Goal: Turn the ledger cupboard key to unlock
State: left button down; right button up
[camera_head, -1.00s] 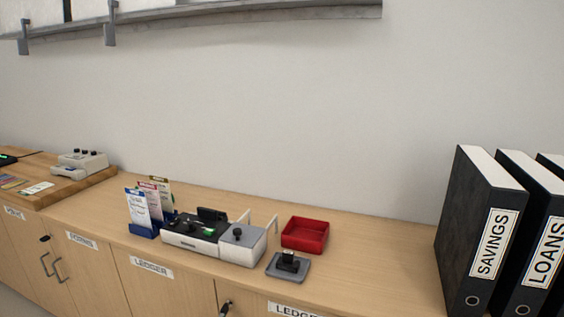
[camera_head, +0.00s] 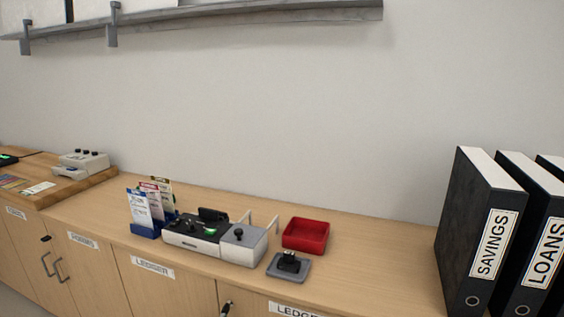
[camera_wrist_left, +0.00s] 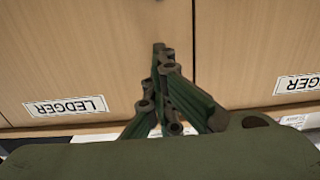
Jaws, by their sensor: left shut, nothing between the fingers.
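The ledger cupboard's fronts show at the bottom of the head view, with a white LEDGER label (camera_head: 153,267) on one door. A small dark fitting (camera_head: 227,307), perhaps the key in its lock, sits at a door edge and is partly cut off by the frame. I cannot make out a key at the fingertips. My right gripper is not in view.
On the counter (camera_head: 370,264) stand a leaflet holder (camera_head: 147,230), a grey-white device (camera_head: 215,240), a red tray (camera_head: 305,235) and a grey pad with a black stamp-like piece (camera_head: 289,266). Black binders (camera_head: 475,230) stand at the right. A shelf (camera_head: 250,15) hangs above.

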pick_arm(q)
jog(key=shift+w+d+r, duration=0.2)
jog(key=shift+d+r, duration=0.05)
jog(key=shift+r, duration=0.35)
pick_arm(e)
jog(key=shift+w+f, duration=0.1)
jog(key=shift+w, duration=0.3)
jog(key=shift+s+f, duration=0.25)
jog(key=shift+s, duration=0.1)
pick_arm(q)
jog(key=shift+w+a, duration=0.1)
jog(key=shift+a, duration=0.05)
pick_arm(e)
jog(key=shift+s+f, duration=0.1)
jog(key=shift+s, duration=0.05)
pick_arm(q)
jog(key=shift+w+a+f+p, duration=0.1)
jog(key=shift+w+a+p, duration=0.15)
jog(key=shift+a+p, duration=0.25)
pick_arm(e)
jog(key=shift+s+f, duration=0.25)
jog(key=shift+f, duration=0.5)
pick_arm(q)
jog(key=shift+w+a, duration=0.1)
jog(key=shift+a, duration=0.05)
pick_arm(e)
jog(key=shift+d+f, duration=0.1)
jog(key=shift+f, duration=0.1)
